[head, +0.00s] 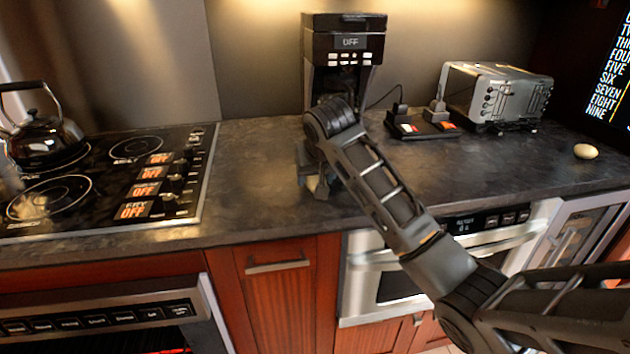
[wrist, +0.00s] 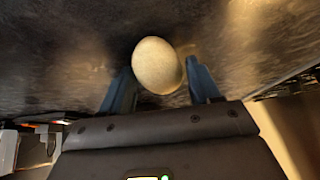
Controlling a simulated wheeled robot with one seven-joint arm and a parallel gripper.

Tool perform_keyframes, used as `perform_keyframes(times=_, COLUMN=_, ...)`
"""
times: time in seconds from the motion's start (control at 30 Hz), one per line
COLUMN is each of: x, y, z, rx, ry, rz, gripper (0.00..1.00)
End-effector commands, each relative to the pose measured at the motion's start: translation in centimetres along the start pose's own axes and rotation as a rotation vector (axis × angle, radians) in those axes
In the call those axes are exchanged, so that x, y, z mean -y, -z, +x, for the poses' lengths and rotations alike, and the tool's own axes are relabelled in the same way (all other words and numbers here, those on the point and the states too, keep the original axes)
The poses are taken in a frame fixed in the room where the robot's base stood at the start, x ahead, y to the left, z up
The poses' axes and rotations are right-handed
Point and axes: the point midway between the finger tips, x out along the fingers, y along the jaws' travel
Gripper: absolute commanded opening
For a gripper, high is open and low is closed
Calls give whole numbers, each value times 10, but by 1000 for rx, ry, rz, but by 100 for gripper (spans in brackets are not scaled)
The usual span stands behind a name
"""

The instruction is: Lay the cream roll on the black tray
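A cream, rounded roll (wrist: 157,65) sits between the two blue fingers of my gripper (wrist: 160,82) in the wrist view. The fingers flank it closely, but I cannot tell whether both press on it. In the head view my gripper (head: 317,186) points down at the counter's front part, below the coffee maker, and the roll there is mostly hidden. A second cream, rounded thing (head: 586,151) lies alone at the counter's right.
A coffee maker (head: 343,50) stands behind my arm. A silver toaster (head: 497,92) is at the back right. A stove (head: 110,185) with a kettle (head: 40,135) is at left. The counter (head: 255,190) is clear left of my gripper. A microwave drawer (head: 395,285) is below.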

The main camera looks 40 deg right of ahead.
Motion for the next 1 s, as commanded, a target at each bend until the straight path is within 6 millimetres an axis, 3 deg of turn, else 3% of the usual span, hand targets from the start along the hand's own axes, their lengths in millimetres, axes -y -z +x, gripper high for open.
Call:
perform_keyframes(times=0.07, x=0, y=0, z=0, rx=0, ry=0, rz=0, gripper=54)
perform_keyframes(times=0.43, x=0, y=0, z=0, rx=0, ry=0, rz=0, gripper=19)
perform_keyframes(times=0.77, x=0, y=4, z=-6, rx=-1, ry=0, rz=-1, gripper=18)
perform_keyframes(times=1.0, x=2, y=24, z=-35, rx=-5, ry=3, rz=-2, gripper=18)
